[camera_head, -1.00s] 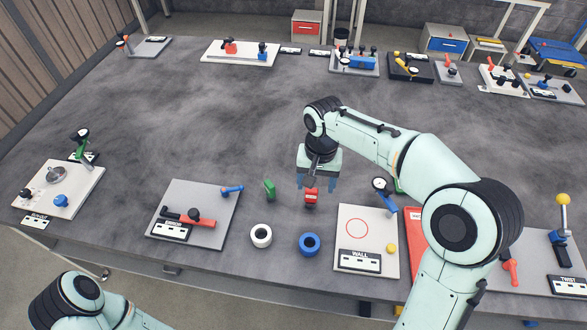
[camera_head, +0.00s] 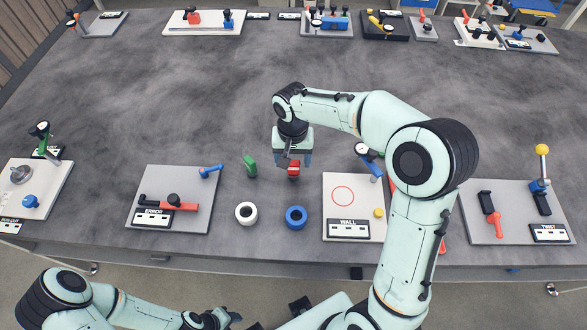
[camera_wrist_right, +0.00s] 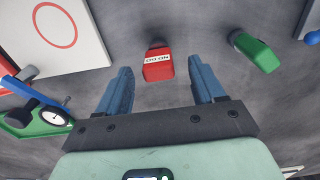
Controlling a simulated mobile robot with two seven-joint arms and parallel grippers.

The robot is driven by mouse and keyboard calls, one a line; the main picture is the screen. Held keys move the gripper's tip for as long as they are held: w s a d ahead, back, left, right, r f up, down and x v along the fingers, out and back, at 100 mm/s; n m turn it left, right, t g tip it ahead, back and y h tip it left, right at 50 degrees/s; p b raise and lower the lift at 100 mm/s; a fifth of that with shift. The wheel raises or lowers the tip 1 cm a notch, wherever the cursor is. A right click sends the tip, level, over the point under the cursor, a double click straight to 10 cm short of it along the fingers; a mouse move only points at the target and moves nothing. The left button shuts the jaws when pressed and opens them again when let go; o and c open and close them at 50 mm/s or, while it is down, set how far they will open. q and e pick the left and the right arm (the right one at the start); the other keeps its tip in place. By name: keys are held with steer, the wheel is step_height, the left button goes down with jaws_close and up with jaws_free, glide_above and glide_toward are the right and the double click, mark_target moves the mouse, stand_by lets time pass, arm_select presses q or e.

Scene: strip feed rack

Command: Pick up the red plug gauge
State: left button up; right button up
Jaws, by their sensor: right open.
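The red plug gauge (camera_head: 293,169) stands on the grey table, a red block with a white label; it also shows in the right wrist view (camera_wrist_right: 158,66). My right gripper (camera_head: 292,162) is open above it, fingers pointing down, and nothing is held. In the right wrist view the gauge appears between and just beyond the fingertips (camera_wrist_right: 160,72), with a gap on each side. In the head view the fingers partly hide its top. My left gripper (camera_head: 215,318) is low at the bottom edge, dark and small; its jaws cannot be made out.
A green gauge (camera_head: 250,166) stands left of the red one. The WALL plate (camera_head: 335,209) is to the right, the ERROR plate (camera_head: 150,180) to the left.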

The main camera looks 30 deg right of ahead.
mark_target(294, 170)
step_height(294, 170, down, 4)
steer(key=shift+d+r, duration=0.1)
steer(key=shift+r, duration=0.05)
steer(key=c, duration=1.2)
steer(key=shift+r, duration=0.15)
